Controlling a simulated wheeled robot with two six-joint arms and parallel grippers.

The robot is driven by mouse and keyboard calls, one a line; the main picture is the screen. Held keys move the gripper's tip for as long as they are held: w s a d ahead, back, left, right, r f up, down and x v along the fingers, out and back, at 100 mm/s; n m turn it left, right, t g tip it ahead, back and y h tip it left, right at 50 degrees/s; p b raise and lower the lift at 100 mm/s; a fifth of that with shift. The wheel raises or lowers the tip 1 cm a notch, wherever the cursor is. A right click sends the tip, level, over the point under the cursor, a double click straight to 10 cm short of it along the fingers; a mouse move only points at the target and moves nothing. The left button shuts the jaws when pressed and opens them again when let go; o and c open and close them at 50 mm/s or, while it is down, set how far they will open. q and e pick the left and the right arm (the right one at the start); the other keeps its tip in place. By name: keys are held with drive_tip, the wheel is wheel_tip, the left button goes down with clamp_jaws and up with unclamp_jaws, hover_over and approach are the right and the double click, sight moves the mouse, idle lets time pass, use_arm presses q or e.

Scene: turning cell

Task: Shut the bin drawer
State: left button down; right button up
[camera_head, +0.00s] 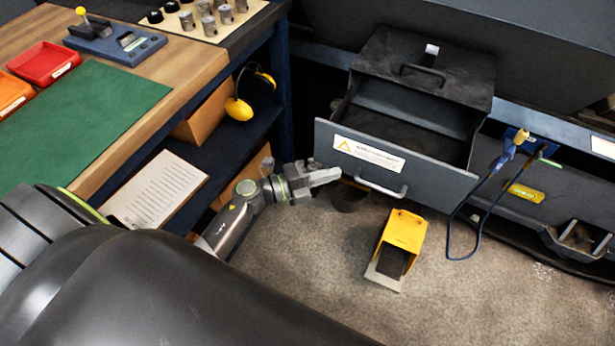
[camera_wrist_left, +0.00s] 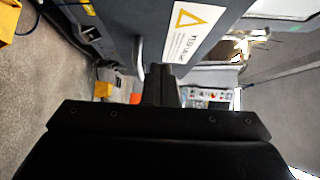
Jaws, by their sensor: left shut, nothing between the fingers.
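The bin drawer (camera_head: 395,165) is a dark grey drawer under a black housing, pulled well out, with its dark inside showing from above. Its front carries a white label with a yellow warning triangle and a light bar handle (camera_head: 381,188). My left gripper (camera_head: 335,175) is shut and empty, close to the left part of the drawer front, below the label. I cannot tell whether it touches. In the left wrist view the drawer front (camera_wrist_left: 208,18) with its label stands just beyond the shut fingers (camera_wrist_left: 160,85). My right gripper is not in view.
A yellow foot pedal (camera_head: 403,235) stands on the floor below the drawer. A dark round pot (camera_head: 349,196) sits under the drawer front. A blue hose (camera_head: 470,205) hangs at the right. The workbench (camera_head: 190,75) with its lower shelf stands at the left.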

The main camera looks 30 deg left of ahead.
sight(354, 158)
use_arm(q)
drive_tip(key=w, duration=0.4)
drive_tip(key=shift+w+d, duration=0.25)
drive_tip(key=shift+w, duration=0.05)
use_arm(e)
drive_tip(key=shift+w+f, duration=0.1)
use_arm(q)
drive_tip(key=shift+w, duration=0.1)
